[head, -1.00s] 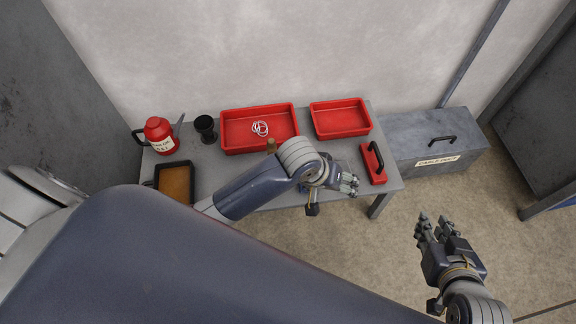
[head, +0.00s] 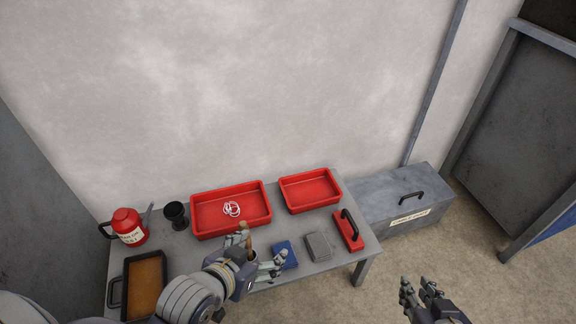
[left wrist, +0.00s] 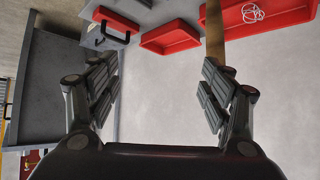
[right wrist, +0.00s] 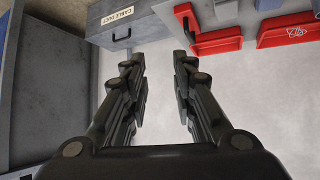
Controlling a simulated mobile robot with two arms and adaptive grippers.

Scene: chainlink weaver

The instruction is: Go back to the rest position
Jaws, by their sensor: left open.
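My left gripper (head: 257,254) is open above the front part of the grey table (head: 320,268). An upright brown wooden piece (head: 249,246) shows between its fingers in the head view. In the left wrist view, a tan wooden piece (left wrist: 214,35) appears beside the right-hand finger. I cannot tell whether they touch. My left gripper also shows in its own wrist view (left wrist: 160,95), with a wide gap. My right gripper (head: 420,288) is in front of the table's right side, over the floor. Its fingers are apart and empty in the right wrist view (right wrist: 158,85).
Two red trays (head: 207,230) (head: 312,207) stand at the back, the left one holding white rings. A red jug (head: 127,228), black cup (head: 176,215) and brown pan (head: 145,285) stand left. Blue (head: 287,255), grey (head: 319,246) and red (head: 347,232) pieces lie right. A grey cable chest (head: 385,200) stands beyond.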

